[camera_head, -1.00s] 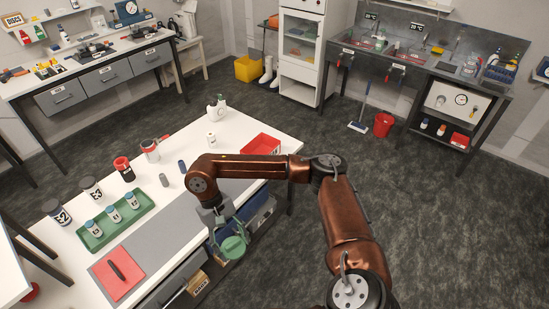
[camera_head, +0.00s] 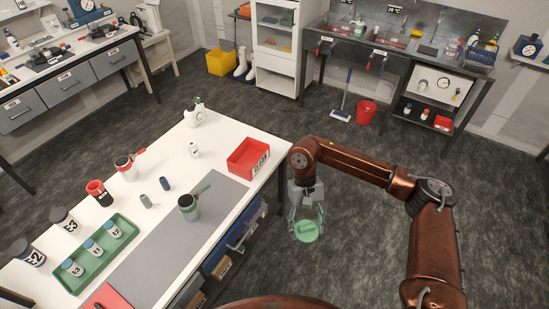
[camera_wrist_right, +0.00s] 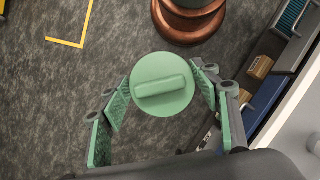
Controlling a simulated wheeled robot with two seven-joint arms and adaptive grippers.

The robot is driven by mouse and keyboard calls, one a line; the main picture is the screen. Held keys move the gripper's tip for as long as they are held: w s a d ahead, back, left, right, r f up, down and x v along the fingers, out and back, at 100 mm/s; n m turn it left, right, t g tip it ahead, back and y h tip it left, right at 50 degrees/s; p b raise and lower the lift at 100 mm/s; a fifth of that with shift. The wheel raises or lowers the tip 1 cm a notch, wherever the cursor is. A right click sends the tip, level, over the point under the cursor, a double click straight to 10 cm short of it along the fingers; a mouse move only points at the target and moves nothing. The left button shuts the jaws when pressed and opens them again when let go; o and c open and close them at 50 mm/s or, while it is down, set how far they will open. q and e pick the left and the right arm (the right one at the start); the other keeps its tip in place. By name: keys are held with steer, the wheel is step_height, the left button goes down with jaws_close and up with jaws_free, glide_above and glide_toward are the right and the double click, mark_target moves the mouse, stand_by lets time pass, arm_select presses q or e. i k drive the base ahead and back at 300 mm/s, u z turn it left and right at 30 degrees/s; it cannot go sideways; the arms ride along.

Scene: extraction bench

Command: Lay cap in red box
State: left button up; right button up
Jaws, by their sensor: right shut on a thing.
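My right gripper (camera_head: 306,222) is shut on a round green cap (camera_head: 307,231) and holds it over the floor, off the right side of the white table. In the right wrist view the cap (camera_wrist_right: 163,84) shows its flat face with a raised bar, between the green finger pads. The open red box (camera_head: 237,168) stands at the table's far right corner, with a white label on its side. The gripper is right of the box and nearer to me, apart from it. My left gripper is not in view.
A grey-green handled vessel (camera_head: 190,210) stands on the grey mat (camera_head: 160,255). A green tray (camera_head: 125,228) holds several vials. Drawers (camera_head: 222,262) line the table's front.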

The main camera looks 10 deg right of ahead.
mark_target(249, 164)
steer(key=z, duration=0.1)
steer(key=i, duration=0.65)
steer(key=u, duration=0.6)
steer(key=i, duration=0.45)
steer(key=u, duration=0.5)
